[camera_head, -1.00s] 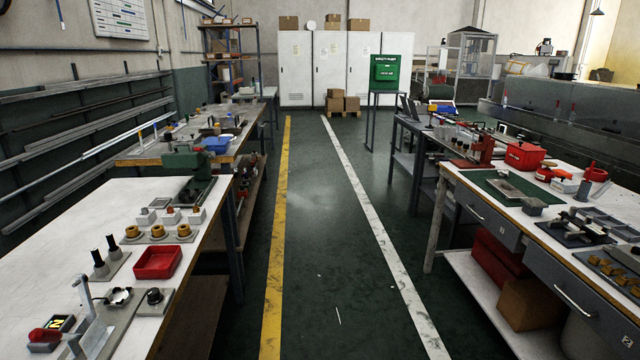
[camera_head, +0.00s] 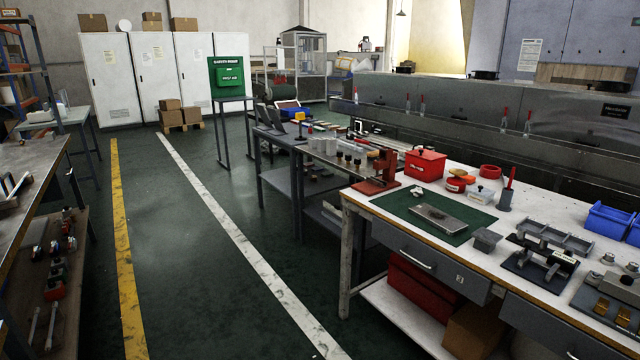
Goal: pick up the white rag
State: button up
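I cannot make out a white rag for certain in the head view. A small whitish item (camera_head: 417,191) lies on the green mat (camera_head: 400,206) on the right workbench, too small to identify. A white piece (camera_head: 482,196) sits behind the mat near the red items; its kind is unclear. My gripper is not in view.
The right workbench (camera_head: 378,210) holds a red box (camera_head: 425,165), a grey metal plate (camera_head: 438,218) and blue bins (camera_head: 607,221). A long steel machine (camera_head: 450,105) stands behind it. A green cabinet (camera_head: 230,77) stands farther back. The floor aisle (camera_head: 185,255) is clear.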

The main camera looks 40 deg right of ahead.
aim_at(417, 192)
jog(key=i, duration=1.7)
jog(key=i+z, duration=0.2)
jog(key=i, duration=0.2)
jog(key=i+j+z, duration=0.2)
jog(key=i, duration=0.2)
jog(key=i+j+z, duration=0.1)
jog(key=z, duration=0.3)
jog(key=i+j+z, duration=0.1)
jog(key=z, duration=0.3)
jog(key=i+j+z, duration=0.1)
jog(key=z, duration=0.3)
jog(key=j+z, duration=0.2)
jog(key=z, duration=0.2)
jog(key=j+z, duration=0.15)
jog(key=z, duration=0.2)
jog(key=k+j+z, duration=0.1)
jog(key=z, duration=0.25)
jog(key=k+j+z, duration=0.1)
jog(key=z, duration=0.2)
jog(key=j, duration=0.05)
